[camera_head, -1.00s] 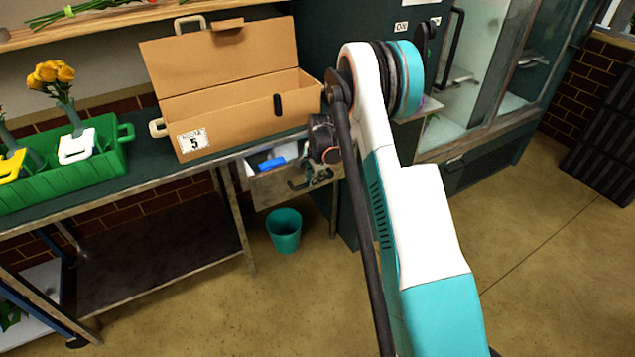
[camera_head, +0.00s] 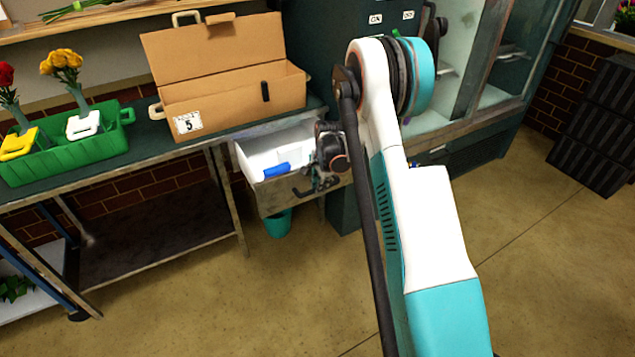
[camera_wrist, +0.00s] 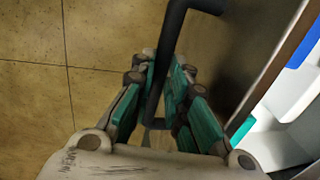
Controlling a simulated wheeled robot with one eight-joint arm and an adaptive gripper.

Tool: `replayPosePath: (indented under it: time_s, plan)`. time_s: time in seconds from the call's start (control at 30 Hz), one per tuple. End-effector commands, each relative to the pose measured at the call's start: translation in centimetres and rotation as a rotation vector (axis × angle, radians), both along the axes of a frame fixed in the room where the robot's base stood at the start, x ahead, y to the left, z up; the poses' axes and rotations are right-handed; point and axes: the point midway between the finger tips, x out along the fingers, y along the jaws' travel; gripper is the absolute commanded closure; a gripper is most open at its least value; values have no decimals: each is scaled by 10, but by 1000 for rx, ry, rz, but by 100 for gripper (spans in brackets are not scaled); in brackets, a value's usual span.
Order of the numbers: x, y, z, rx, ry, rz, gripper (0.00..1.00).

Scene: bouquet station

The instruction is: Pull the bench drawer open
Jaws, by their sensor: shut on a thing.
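The bench drawer (camera_head: 273,197) stands out from under the right end of the bench, well open, with its white inside showing. A blue thing (camera_head: 277,171) lies in it. Its dark bar handle (camera_head: 302,190) is on the front face. My gripper (camera_head: 322,184) is at the handle's right part, partly hidden by my wrist. In the wrist view my gripper (camera_wrist: 165,105) has its teal-padded fingers on either side of the black handle (camera_wrist: 168,62), shut on it. The drawer's white inside (camera_wrist: 270,135) shows at the right of that view.
A cardboard box (camera_head: 225,100) marked 5 and a green crate (camera_head: 70,150) with flower vases stand on the bench (camera_head: 150,155). A teal bin (camera_head: 279,224) stands on the floor below the drawer. Open floor (camera_head: 190,300) lies in front.

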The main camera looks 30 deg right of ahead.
Motion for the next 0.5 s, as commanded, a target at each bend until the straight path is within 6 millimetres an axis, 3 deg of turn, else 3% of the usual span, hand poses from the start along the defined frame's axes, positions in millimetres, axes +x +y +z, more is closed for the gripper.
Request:
replayPosePath:
  time_s: [0.47,0.5]
  plan:
    - [-4,0,0,0,0,0,100]
    - [-4,0,0,0,0,0,76]
